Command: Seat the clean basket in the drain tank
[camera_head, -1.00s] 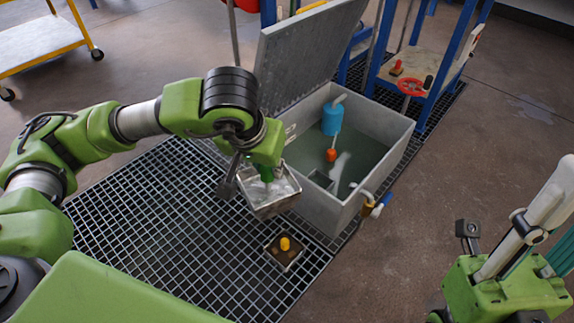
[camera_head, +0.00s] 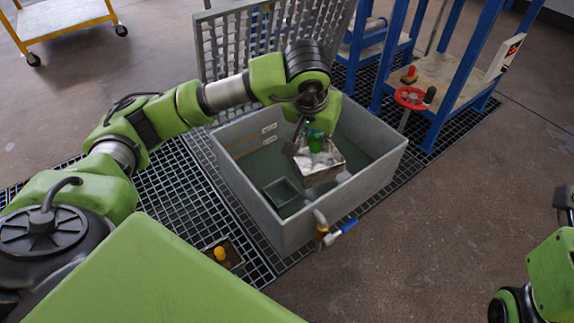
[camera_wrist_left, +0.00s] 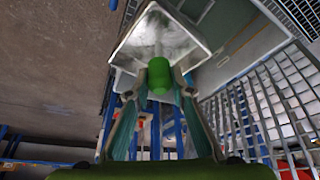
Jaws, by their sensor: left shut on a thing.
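My left gripper (camera_head: 314,132) is shut on the green grip of the basket (camera_head: 324,170), a square metal basket. It holds the basket over the open drain tank (camera_head: 290,232), near the tank's middle. In the left wrist view the fingers (camera_wrist_left: 159,80) close around the green grip, and the basket (camera_wrist_left: 180,38) hangs beyond them, with pale matter inside. The tank is grey, with dark liquid or floor inside. A square frame (camera_head: 283,190) lies low in the tank, to the left of the basket. The basket's underside is hidden.
The tank's grated lid (camera_head: 270,42) stands open behind it. A brass valve with a blue handle (camera_head: 342,229) juts from the front. A yellow knob (camera_head: 220,253) sits on the floor grating. A blue rack with a red handwheel (camera_head: 410,97) stands right; the right floor is clear.

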